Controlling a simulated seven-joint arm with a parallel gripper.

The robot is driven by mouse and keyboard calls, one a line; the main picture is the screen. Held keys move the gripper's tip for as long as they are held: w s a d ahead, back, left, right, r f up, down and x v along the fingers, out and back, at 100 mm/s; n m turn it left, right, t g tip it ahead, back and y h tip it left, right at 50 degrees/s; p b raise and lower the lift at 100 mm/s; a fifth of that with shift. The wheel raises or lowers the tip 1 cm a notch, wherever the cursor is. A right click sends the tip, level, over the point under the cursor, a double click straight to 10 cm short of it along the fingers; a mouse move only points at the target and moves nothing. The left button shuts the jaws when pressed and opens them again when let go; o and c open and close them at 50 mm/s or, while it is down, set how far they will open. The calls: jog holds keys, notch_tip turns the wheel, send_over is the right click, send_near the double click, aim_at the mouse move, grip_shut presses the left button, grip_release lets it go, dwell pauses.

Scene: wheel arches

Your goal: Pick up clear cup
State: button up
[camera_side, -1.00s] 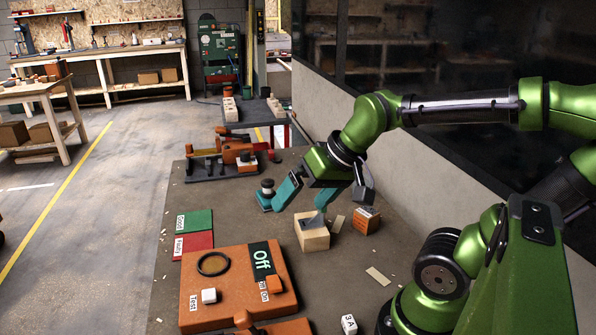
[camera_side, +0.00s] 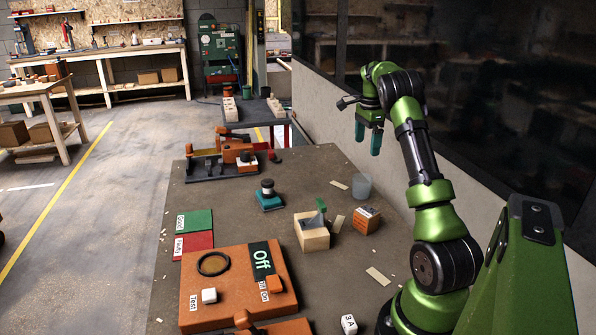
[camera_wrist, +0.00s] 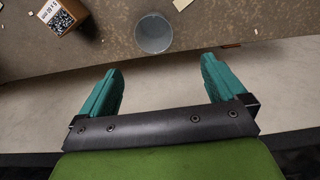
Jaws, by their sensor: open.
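The clear cup (camera_side: 362,186) stands upright on the table near its right edge, by the low wall. It also shows in the wrist view (camera_wrist: 154,34), seen from above as a round rim, beyond my fingertips. My gripper (camera_side: 369,143) is above the cup in the side view, with its teal fingers pointing down. In the wrist view the two teal fingers (camera_wrist: 161,66) are spread wide with nothing between them, and the cup is apart from them.
An orange box (camera_side: 367,220) stands in front of the cup, also at the upper left in the wrist view (camera_wrist: 64,14). Wood scraps lie around. The low wall (camera_side: 325,125) borders the table's right side.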

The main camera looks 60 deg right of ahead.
send_near(361, 187)
jog(key=shift+m, duration=0.4)
jog(key=d+f, duration=0.1)
jog(key=f, duration=0.1)
jog(key=d+f, duration=0.1)
jog(key=f, duration=0.1)
jog(key=w+d+f, duration=0.1)
jog(key=f, duration=0.1)
jog(key=shift+d+f, duration=0.3)
jog(key=shift+d, duration=0.1)
jog(key=shift+s+a+f, duration=0.1)
jog(key=shift+a+f, duration=0.05)
jog(key=shift+f, duration=1.2)
jog(key=shift+s+a+f, duration=0.1)
jog(key=shift+f, duration=1.3)
jog(key=shift+c, duration=0.2)
jog(key=c, duration=1)
jog(key=shift+w+r, duration=0.1)
jog(key=shift+r, duration=0.05)
